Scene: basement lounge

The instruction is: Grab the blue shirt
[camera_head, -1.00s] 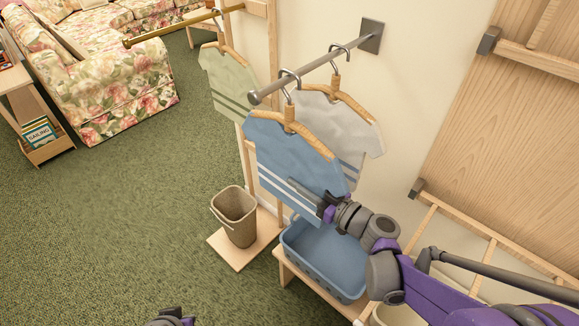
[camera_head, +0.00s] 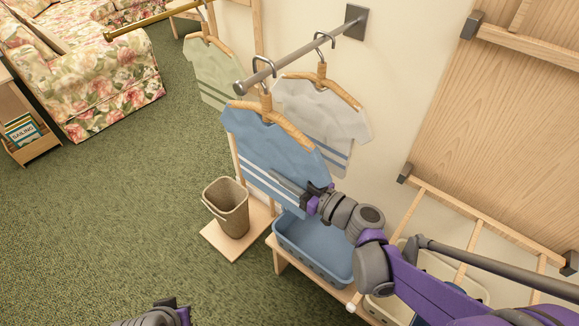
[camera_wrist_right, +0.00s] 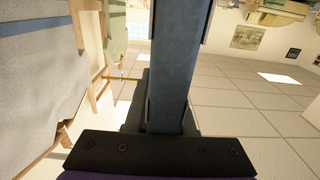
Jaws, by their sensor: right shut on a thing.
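The blue shirt (camera_head: 268,140) with white stripes hangs on a wooden hanger (camera_head: 265,112) near the free end of a grey wall rod (camera_head: 290,63). My right gripper (camera_head: 300,190) is shut on the lower right part of the blue shirt, in front of the white stripes. The hanger hook is still over the rod. In the right wrist view a dark blue-grey upright strip fills the middle, and I cannot tell whether it is cloth or finger. My left gripper (camera_head: 172,312) shows only partly at the bottom edge; its jaws are unclear.
A pale grey shirt (camera_head: 325,120) hangs behind on the same rod. A green shirt (camera_head: 215,75) hangs on a brass rod (camera_head: 155,23). Below are a blue basket (camera_head: 318,255) on a bench and a beige bin (camera_head: 228,208). Open carpet lies left.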

